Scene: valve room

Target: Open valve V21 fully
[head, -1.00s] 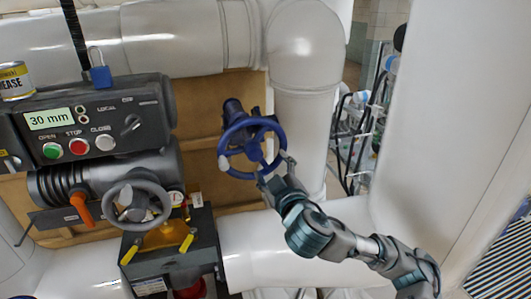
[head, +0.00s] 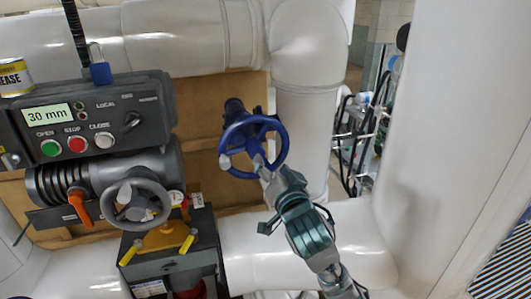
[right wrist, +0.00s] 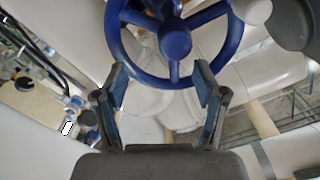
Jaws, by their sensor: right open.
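A blue handwheel (head: 282,138) stands on a dark blue stem in the middle of the head view. I see no V21 label on it. It has spokes, a round hub and a white knob (head: 224,161) at its left rim. My right gripper (head: 263,169) is open at the lower part of the wheel. In the right wrist view the wheel (right wrist: 174,40) fills the top, with its lower rim between the two spread fingertips of my gripper (right wrist: 161,82). I cannot tell whether they touch it. My left gripper is not in view.
A grey control box (head: 95,120) reading 30 mm, with three buttons, hangs at left above a grey handwheel (head: 138,203) and an orange lever (head: 79,207). A grease tin (head: 14,78) stands at far left. Thick white pipes (head: 308,120) run behind and right of the blue wheel.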

